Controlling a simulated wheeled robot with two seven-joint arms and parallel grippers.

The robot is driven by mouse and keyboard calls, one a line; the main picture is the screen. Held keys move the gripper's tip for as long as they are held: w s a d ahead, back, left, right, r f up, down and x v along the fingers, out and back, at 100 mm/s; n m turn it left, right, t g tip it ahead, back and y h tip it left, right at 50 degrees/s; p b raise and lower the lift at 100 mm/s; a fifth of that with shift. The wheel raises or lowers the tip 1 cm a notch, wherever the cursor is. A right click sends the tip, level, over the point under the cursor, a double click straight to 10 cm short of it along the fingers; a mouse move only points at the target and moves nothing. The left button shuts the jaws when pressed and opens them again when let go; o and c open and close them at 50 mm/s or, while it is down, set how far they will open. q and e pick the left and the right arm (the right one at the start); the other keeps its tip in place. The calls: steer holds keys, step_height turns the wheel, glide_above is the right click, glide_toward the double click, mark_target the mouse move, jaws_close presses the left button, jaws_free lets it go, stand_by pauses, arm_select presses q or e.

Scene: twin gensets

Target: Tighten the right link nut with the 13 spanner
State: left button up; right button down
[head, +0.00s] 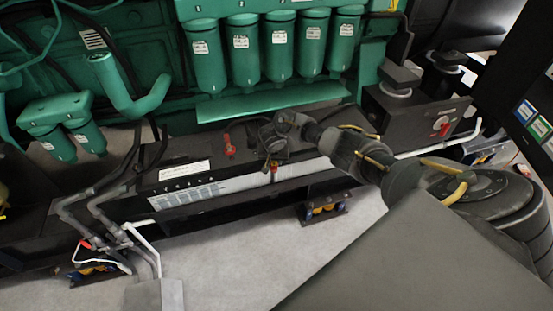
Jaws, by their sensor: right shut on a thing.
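My right gripper (273,143) reaches in from the right, low over the long black battery box (170,172) at the foot of the green engine. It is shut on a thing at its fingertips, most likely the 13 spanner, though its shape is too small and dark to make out. The right link nut cannot be made out; the gripper and wrist cover that part of the box top. A red piece (228,146) stands on the box left of the gripper. A small orange-red piece (274,171) shows just below the gripper. My left gripper is not in view.
Green filter canisters (279,52) hang above and behind the box. A dark switch box with a red rotary switch (441,127) stands at right. Grey and white pipes (112,222) rise at lower left. The pale floor (240,250) in front is clear around a small bracket (325,208).

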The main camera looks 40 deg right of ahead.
steer(key=shift+w+a+r+m+p, duration=0.2)
steer(key=shift+w+a+m+p, duration=0.1)
steer(key=shift+a+p, duration=0.1)
steer(key=shift+w+a+f+m, duration=0.15)
steer(key=shift+w+a+m, duration=0.3)
steer(key=shift+w+m, duration=0.2)
steer(key=shift+w+a+m+g+h, duration=0.45)
steer(key=shift+w+a+m, duration=0.25)
steer(key=shift+w+m, duration=0.25)
